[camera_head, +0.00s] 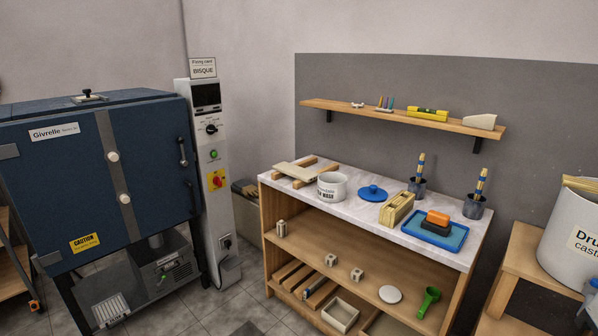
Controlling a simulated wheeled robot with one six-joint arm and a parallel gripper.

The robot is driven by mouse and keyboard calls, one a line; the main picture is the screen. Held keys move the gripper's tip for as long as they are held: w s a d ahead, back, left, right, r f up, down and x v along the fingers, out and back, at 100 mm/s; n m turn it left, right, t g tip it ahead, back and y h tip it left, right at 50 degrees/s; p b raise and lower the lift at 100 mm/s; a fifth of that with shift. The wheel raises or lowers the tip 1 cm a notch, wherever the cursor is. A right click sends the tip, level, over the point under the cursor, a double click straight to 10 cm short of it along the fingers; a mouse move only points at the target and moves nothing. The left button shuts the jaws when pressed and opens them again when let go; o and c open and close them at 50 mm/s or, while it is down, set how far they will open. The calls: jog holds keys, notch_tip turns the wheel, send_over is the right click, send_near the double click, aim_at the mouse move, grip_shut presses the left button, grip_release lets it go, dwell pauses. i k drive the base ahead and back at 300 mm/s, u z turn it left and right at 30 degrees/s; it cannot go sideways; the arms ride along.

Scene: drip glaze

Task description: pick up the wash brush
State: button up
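I cannot tell for certain which thing is the wash brush. A dark cup (417,188) at the back of the marble-topped bench holds an upright handle with blue and yellow bands (421,166). A second dark cup (474,209) at the right end holds similar banded handles (481,181). Their lower ends are hidden in the cups. A white pot (331,187) labelled with the word WASH stands open on the bench, left of a blue lid (373,193). My gripper is not in view.
A pale slab (295,172) rests on wooden strips at the bench's left. A wooden rack (397,208) and a blue tray (449,236) with an orange block (438,218) stand before the cups. A wall shelf (400,116) hangs above. A blue kiln (90,180) is left.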

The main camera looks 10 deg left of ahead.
aim_at(422, 157)
jog(key=k, duration=0.6)
jog(key=u, duration=0.65)
jog(key=i, duration=0.8)
jog(key=u, duration=0.7)
jog(key=i, duration=2.15)
jog(key=z, duration=1.35)
jog(key=i, duration=0.7)
jog(key=z, duration=0.5)
